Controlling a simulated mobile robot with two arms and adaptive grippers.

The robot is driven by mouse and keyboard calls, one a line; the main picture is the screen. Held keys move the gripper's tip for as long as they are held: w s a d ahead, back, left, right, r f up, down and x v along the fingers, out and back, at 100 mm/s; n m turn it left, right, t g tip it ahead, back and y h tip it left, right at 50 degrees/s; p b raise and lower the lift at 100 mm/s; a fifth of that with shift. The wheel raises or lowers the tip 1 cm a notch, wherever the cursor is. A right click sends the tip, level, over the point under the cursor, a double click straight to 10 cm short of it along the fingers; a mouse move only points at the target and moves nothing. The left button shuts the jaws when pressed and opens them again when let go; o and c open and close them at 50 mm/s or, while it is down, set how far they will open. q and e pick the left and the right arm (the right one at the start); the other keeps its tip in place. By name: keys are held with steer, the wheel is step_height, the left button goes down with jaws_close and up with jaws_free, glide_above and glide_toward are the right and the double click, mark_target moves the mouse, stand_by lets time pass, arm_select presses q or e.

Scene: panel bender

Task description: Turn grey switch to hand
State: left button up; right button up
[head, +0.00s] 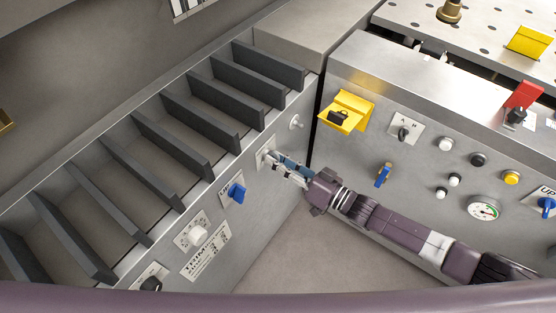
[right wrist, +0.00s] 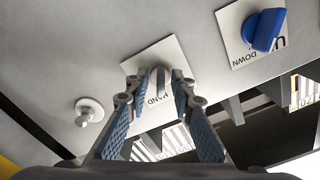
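The grey switch (right wrist: 158,80) sits on a white square plate with the lettering "HAND" partly readable, on a sloping metal panel. In the head view its plate (head: 264,156) shows on the left panel, with the switch largely hidden by my fingers. My right gripper (head: 283,171) reaches this plate from the lower right. In the right wrist view the right gripper (right wrist: 155,82) has its fingers apart, one on each side of the switch, with a gap visible around it. I cannot tell whether either fingertip touches. My left gripper is not in view.
A blue switch (head: 237,192) is beside the plate, with a white knob (head: 197,235) lower down. A small round knob (head: 296,122) is on the other side. The right panel (head: 345,205) carries a yellow guard (head: 345,110), buttons and a gauge (head: 483,209). Dark slats (head: 185,135) line the left.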

steer(key=v, duration=1.2)
steer(key=shift+f, duration=0.1)
stand_by(0.4)
